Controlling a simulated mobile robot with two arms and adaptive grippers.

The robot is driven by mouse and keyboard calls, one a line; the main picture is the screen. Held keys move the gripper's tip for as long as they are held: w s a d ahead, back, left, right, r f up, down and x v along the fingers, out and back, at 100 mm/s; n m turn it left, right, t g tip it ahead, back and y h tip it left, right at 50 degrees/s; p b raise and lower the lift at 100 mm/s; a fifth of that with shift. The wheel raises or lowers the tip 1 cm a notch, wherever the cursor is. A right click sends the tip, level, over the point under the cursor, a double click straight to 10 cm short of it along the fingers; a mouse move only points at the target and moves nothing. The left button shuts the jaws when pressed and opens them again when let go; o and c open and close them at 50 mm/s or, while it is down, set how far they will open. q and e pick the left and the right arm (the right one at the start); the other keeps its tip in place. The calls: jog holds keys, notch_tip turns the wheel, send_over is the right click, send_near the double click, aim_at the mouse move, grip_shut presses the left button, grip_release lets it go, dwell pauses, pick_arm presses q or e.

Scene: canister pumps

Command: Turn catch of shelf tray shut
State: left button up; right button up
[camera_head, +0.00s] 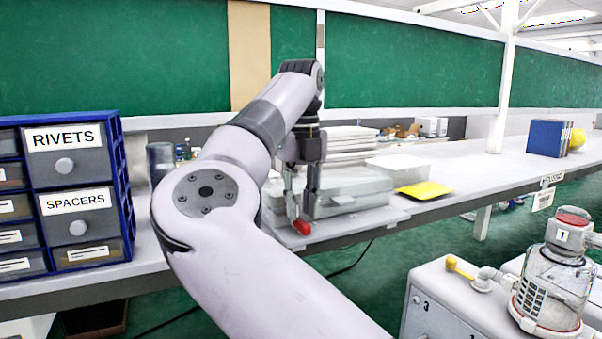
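The shelf tray (345,190) is a flat grey case on the white bench, right of my arm. A small red catch (301,227) shows at its near left corner. My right gripper (301,205) points down at this corner, with its fingers just above and beside the catch. I cannot tell whether the fingers touch or grip the catch. My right arm crosses the middle of the view and hides the bench to the left of the tray. My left gripper is not in view.
A blue drawer cabinet (122,175) labelled rivets and spacers stands at the left. White stacked sheets (350,143) and a yellow item (425,190) lie near the tray. A pump (552,270) stands on a white cabinet (440,285) at lower right. The bench farther right is mostly clear.

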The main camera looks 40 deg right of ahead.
aim_at(302, 222)
notch_tip(302, 222, up, 10)
dwell(0.4)
jog(key=shift+s+f, duration=0.1)
jog(key=shift+f, duration=0.1)
dwell(0.4)
